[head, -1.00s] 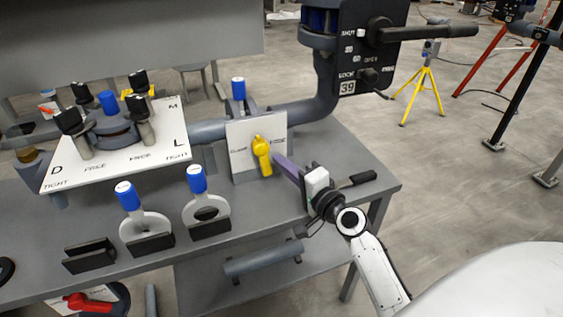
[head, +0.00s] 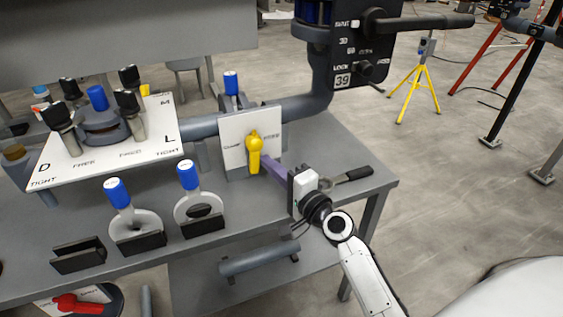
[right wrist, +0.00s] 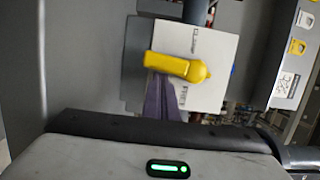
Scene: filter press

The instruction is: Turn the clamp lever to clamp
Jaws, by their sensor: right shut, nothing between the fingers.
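The yellow clamp lever (head: 254,152) is mounted on a white plate (head: 235,128) marked CLAMP on the left and FREE on the right. Its handle hangs almost straight down between the two words. In the right wrist view the lever (right wrist: 178,67) lies across the plate (right wrist: 215,60). My right gripper (head: 266,162) has purple fingers, shut and empty, at the right side of the lever's lower end. In the right wrist view the fingers (right wrist: 160,95) meet the handle's edge and seem to touch it. My left gripper is out of view.
A grey pipe (head: 300,106) runs behind the plate to a black panel (head: 362,50) with handles. A dark-handled tool (head: 350,174) lies right of my gripper.

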